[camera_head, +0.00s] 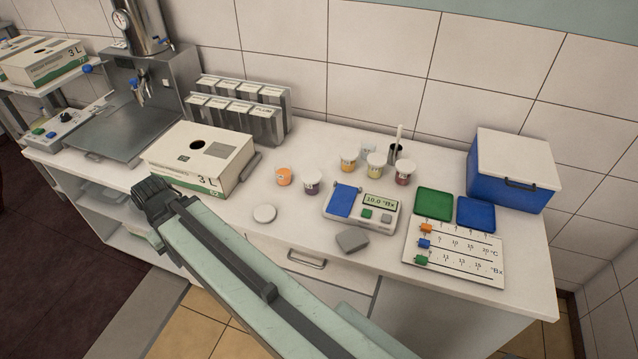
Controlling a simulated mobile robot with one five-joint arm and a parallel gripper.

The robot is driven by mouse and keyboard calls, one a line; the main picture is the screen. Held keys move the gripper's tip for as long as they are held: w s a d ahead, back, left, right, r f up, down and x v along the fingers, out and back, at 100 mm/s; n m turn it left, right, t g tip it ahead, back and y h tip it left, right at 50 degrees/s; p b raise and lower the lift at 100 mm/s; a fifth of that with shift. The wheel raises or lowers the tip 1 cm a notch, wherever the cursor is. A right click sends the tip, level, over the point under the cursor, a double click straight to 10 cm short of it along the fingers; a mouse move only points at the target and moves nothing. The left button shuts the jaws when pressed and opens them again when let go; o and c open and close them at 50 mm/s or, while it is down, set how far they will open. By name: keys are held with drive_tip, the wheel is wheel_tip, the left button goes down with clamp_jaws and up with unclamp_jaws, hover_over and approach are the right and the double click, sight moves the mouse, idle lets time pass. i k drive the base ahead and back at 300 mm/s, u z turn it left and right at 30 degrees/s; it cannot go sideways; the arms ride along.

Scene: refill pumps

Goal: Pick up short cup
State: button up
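Several small cups stand on the white counter. A short orange cup (284,176) stands to the right of the 3 L box and looks the lowest of the cups. A taller lidded cup with dark purple contents (312,182) stands just right of it. My gripper (150,193) is dark and sits at the end of my pale green arm, over the counter's front edge at left. It is well left of the orange cup and apart from it. Its fingers are too small and turned away to show whether they are open or shut.
A 3 L box (200,158) stands close to my gripper. A round white lid (264,213) and a grey block (352,239) lie near the front. A refractometer (361,208), more lidded cups (375,165) and a slider board (453,252) occupy the right. A blue cooler (513,168) stands far right.

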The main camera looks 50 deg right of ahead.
sight(310, 189)
drive_tip(key=z, duration=2.3)
drive_tip(key=k, duration=1.25)
drive_tip(key=u, duration=0.6)
drive_tip(key=i, duration=1.5)
